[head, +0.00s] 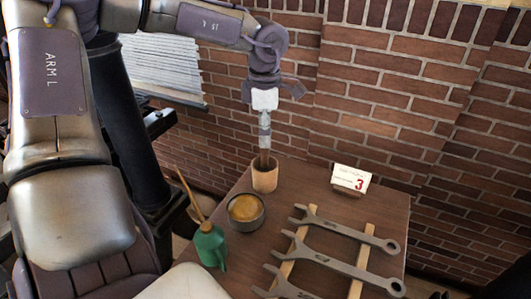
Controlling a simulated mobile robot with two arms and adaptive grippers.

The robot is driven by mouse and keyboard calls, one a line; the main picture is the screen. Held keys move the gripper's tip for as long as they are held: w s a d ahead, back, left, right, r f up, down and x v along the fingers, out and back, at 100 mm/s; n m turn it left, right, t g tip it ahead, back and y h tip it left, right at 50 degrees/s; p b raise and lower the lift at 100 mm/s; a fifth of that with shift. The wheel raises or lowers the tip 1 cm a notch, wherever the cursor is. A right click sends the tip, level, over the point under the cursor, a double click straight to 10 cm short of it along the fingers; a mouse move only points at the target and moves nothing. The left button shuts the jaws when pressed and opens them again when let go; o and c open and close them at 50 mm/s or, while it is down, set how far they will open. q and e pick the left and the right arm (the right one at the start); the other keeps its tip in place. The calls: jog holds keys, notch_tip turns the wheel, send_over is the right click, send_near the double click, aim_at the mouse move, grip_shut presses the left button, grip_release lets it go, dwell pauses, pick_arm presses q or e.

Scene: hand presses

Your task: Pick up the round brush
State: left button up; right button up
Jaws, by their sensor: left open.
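The round brush (264,128) stands upright in a small brown cup (264,176) at the back left of the table. It has a pale block-like head at the top, a grey middle and a brown lower shaft. The shaft's lower end is hidden inside the cup. My left gripper (272,92) is open, pointing down at the brush's pale head. Its fingers show on either side of the head; I cannot tell whether they touch it. My right gripper is out of view.
On the wooden table (384,205), a round tin (246,211) of yellowish stuff and a green oil can (208,246) stand in front of the cup. Several wrenches (345,232) lie on wooden strips. A numbered card (350,178) stands at the back. A brick wall (385,100) rises behind.

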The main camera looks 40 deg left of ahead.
aim_at(265, 166)
pick_arm(q)
notch_tip(265, 166, down, 4)
jog(key=shift+r+p, duration=0.2)
jog(key=shift+p, duration=0.65)
jog(key=shift+w+a+f, duration=0.1)
jog(key=shift+f, duration=0.35)
jog(key=shift+c, duration=0.4)
jog(key=shift+c, duration=1.3)
grip_shut()
